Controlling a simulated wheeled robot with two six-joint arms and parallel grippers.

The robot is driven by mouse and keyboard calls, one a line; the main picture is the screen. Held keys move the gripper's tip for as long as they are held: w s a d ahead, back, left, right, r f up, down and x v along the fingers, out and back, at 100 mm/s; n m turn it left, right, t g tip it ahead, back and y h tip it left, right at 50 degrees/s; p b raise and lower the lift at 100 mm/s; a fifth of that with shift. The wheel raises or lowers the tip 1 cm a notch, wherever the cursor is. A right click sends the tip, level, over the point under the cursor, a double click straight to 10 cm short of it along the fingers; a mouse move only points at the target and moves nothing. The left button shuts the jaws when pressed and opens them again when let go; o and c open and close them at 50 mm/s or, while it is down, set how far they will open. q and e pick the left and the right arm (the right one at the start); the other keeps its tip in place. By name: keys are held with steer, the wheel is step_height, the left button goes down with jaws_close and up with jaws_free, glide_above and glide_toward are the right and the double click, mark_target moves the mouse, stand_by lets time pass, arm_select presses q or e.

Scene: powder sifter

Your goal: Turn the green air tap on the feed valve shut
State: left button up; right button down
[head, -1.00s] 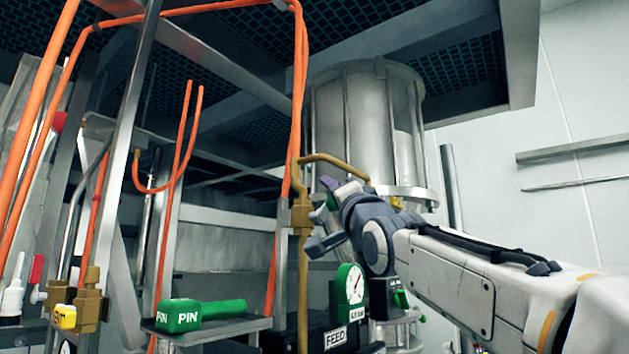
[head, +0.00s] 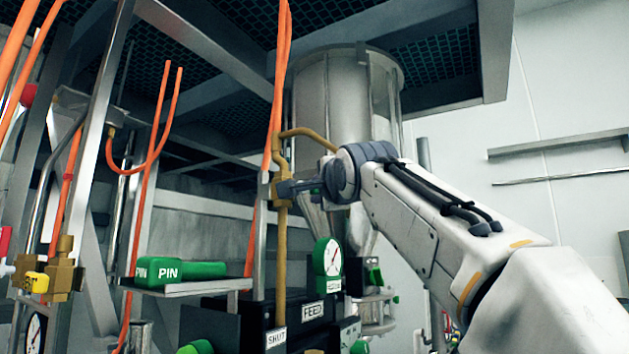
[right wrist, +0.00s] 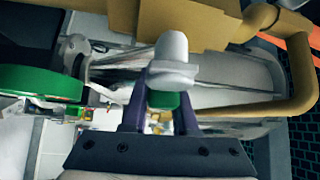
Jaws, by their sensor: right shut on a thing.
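The brass feed valve (head: 281,184) sits on an upright brass pipe in the middle of the head view. Its brass body (right wrist: 190,22) fills the top of the right wrist view. A pale grey stem hangs from it, with the small green tap (right wrist: 164,99) at its end. My right gripper (right wrist: 160,105) is shut on the green tap, one purple finger on each side. In the head view my right gripper (head: 290,189) reaches the valve from the right, and its jaws mostly hide the tap. My left gripper is not in view.
A green-rimmed gauge (head: 327,257) stands just below my right gripper, above a black block with a FEED label (head: 313,311). A SHUT label (head: 276,338) is beside it. A green PIN handle (head: 205,270) lies on a shelf to the left. Orange hoses and a steel hopper (head: 335,95) crowd the valve.

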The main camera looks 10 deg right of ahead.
steer(key=shift+f+m+g+p, duration=0.45)
steer(key=shift+f+m+g, duration=0.25)
steer(key=shift+f+g, duration=0.1)
steer(key=c, duration=0.7)
jaws_free()
steer(key=shift+s, duration=0.1)
steer(key=shift+s+b, duration=0.3)
steer(key=shift+s, duration=0.05)
steer(key=s+b, duration=0.2)
steer(key=s, duration=0.2)
steer(key=s+b, duration=0.1)
steer(key=s, duration=0.4)
steer(key=shift+s+d+r+b, duration=0.1)
steer(key=shift+s+d+b, duration=0.1)
steer(key=shift+s+b, duration=0.15)
